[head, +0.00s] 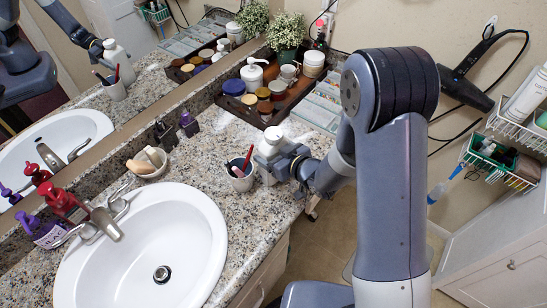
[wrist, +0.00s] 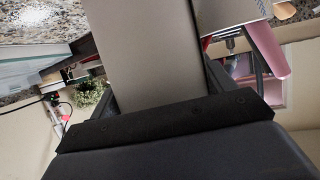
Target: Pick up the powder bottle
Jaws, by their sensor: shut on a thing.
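The powder bottle (head: 270,146) is white with a rounded cap and stands upright near the counter's front edge, right of the sink. My gripper (head: 283,162) comes in from the right and is shut on it. In the wrist view the bottle (wrist: 155,55) appears as a pale grey-beige block filling the space between the dark fingers. Its lower part is hidden by my gripper and a white cup in the head view, so I cannot tell whether its base touches the counter.
The white cup (head: 240,176) with red and pink items stands close left of the bottle. A white sink (head: 150,250), a bowl (head: 148,162) and a dark tray (head: 290,97) of jars and bottles share the granite counter. A hair dryer (head: 465,80) hangs at right.

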